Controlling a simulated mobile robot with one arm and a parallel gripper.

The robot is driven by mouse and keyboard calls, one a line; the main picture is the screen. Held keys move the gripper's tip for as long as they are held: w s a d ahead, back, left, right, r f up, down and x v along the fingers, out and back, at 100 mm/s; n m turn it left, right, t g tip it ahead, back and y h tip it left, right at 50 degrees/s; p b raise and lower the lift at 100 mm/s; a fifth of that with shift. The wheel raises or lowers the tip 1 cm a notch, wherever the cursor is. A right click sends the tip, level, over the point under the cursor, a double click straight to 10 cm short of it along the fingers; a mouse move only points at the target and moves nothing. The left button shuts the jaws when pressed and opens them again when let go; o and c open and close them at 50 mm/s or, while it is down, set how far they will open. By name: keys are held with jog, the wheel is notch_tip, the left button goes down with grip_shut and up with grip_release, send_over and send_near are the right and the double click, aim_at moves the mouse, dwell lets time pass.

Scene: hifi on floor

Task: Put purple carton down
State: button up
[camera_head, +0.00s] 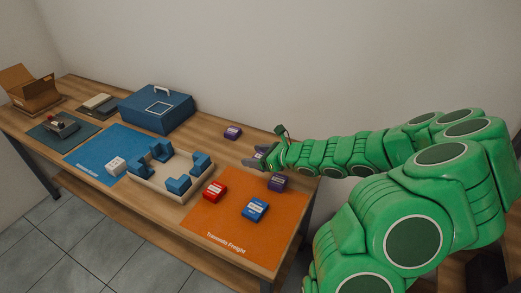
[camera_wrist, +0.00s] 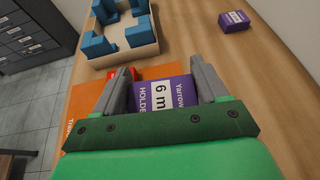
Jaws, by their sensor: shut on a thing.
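My gripper (camera_head: 258,160) is shut on a purple carton in the middle of the table's right part. In the wrist view the grey fingers of my gripper (camera_wrist: 168,88) stand on either side of this purple carton (camera_wrist: 165,96). A third purple carton (camera_head: 277,183) is on the orange mat (camera_head: 225,220), just below my wrist.
A red carton (camera_head: 214,191) and a blue carton (camera_head: 255,209) lie on the orange mat. A pale tray (camera_head: 165,186) with blue corner blocks stands left of it. A blue mat (camera_head: 95,158) with a white carton, a blue case (camera_head: 156,108) and an open cardboard box (camera_head: 32,92) are farther left.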

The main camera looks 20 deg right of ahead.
jog(key=w+d, duration=0.6)
jog(key=w, duration=0.1)
jog(key=shift+n+g+y, duration=0.3)
jog(key=shift+n, duration=0.1)
jog(key=shift+w+d+f, duration=0.45)
jog(key=shift+w+f, duration=1)
jog(key=shift+w, duration=1)
jog(key=shift+w+d+f, duration=0.5)
jog(key=shift+w+f, duration=1)
jog(key=shift+w, duration=0.95)
jog(key=shift+w+d+f, duration=0.45)
jog(key=shift+w+f, duration=1)
jog(key=shift+w, duration=1)
jog(key=shift+w+f, duration=0.1)
jog(key=shift+w+f, duration=0.1)
jog(key=shift+f, duration=1.55)
jog(key=shift+f, duration=0.1)
jog(key=o, duration=1)
jog(key=shift+o, duration=0.2)
